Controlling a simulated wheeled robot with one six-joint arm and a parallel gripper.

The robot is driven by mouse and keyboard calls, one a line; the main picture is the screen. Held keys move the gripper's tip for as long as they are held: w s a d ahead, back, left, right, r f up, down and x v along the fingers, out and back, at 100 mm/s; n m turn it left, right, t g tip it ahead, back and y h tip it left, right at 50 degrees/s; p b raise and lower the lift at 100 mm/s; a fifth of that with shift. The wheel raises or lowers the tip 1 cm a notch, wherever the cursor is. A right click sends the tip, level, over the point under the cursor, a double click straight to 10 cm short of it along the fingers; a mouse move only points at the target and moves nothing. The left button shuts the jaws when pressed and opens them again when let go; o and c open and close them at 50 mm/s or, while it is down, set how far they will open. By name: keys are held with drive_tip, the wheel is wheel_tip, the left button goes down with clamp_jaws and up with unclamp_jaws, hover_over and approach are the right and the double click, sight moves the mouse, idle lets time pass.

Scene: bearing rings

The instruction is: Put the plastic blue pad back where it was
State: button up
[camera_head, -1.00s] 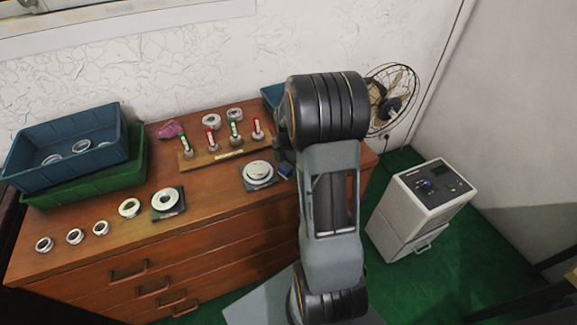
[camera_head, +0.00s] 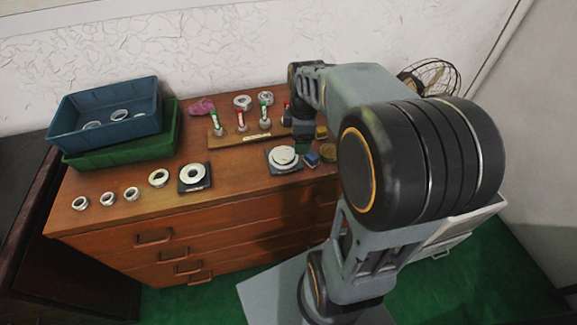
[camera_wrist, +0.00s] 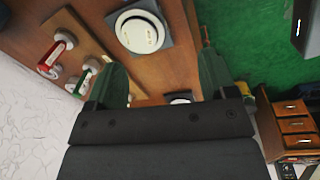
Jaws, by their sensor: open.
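The plate with the ring (camera_wrist: 141,31) shows ahead of the fingers. I cannot make out the blue block in the wrist view.
A wooden stand (camera_head: 238,137) with red and green markers is left of my gripper. A yellow item (camera_head: 321,131) and a brass-coloured round item (camera_head: 328,154) lie close on the right. Several rings, another ring plate (camera_head: 194,177) and stacked crates (camera_head: 108,116) are farther left.

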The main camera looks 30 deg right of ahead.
drive_tip(key=s+a+m+t, duration=0.2)
drive_tip(key=s+a+m, duration=0.7)
drive_tip(key=m, duration=0.4)
drive_tip(key=shift+s+a, duration=0.2)
drive_tip(key=shift+s, duration=0.1)
drive_tip(key=shift+r, duration=0.15)
